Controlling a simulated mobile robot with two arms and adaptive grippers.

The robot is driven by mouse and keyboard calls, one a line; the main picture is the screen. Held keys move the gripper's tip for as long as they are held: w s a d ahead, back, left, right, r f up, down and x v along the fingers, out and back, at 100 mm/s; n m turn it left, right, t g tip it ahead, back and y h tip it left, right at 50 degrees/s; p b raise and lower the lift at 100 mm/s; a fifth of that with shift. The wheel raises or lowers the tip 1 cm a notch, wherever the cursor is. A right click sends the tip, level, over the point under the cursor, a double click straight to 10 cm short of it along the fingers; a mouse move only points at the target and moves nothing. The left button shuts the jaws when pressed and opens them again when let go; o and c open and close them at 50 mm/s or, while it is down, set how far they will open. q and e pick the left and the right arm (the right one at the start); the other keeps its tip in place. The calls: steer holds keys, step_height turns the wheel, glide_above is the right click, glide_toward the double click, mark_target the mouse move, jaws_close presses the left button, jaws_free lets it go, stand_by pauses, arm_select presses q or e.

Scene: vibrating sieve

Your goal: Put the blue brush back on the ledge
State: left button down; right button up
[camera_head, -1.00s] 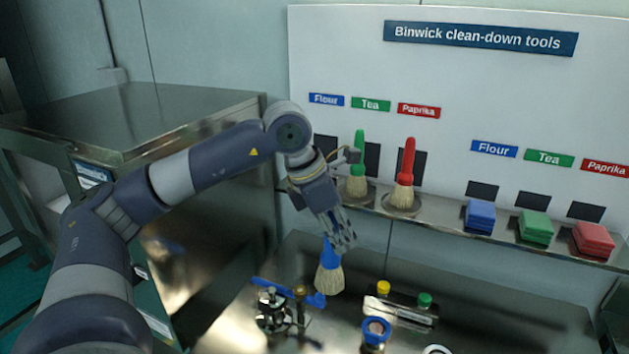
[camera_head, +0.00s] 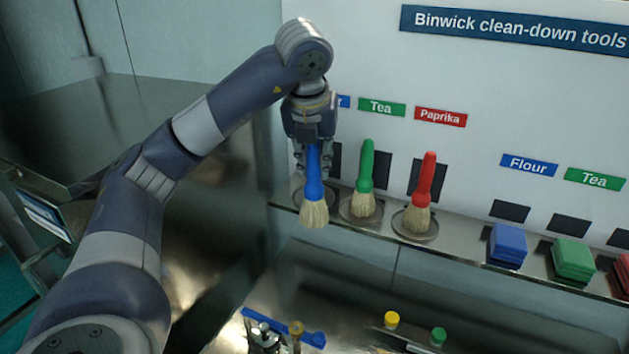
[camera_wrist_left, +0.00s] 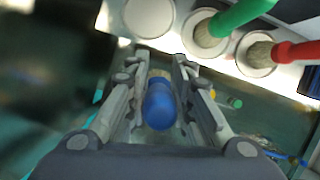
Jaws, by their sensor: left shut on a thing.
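The blue brush (camera_head: 314,182) hangs upright, bristles down, in my left gripper (camera_head: 313,160), which is shut on its handle. In the head view it is in front of the ledge's left end, overlapping the leftmost round disc. The left wrist view shows the blue handle (camera_wrist_left: 159,106) between the fingers (camera_wrist_left: 158,85), with an empty round disc (camera_wrist_left: 149,16) ahead of it, so the brush appears short of the disc. The ledge (camera_head: 465,253) runs along the white board. My right gripper is not in view.
A green brush (camera_head: 366,175) and a red brush (camera_head: 424,190) stand on discs to the right of the blue one. Blue pads (camera_head: 508,245) and green pads (camera_head: 573,260) sit further right on the ledge.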

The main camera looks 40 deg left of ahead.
arm_select(q)
steer(key=shift+w+a+r, duration=0.15)
steer(key=shift+w+a, duration=0.05)
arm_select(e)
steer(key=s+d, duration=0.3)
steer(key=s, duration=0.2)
arm_select(q)
steer(key=w+a+f+p, duration=0.4)
steer(key=w+a+p, duration=0.3)
steer(key=w+a, duration=0.2)
steer(key=shift+w+a+f, duration=0.25)
steer(key=shift+w+f, duration=0.05)
steer(key=shift+w, duration=0.25)
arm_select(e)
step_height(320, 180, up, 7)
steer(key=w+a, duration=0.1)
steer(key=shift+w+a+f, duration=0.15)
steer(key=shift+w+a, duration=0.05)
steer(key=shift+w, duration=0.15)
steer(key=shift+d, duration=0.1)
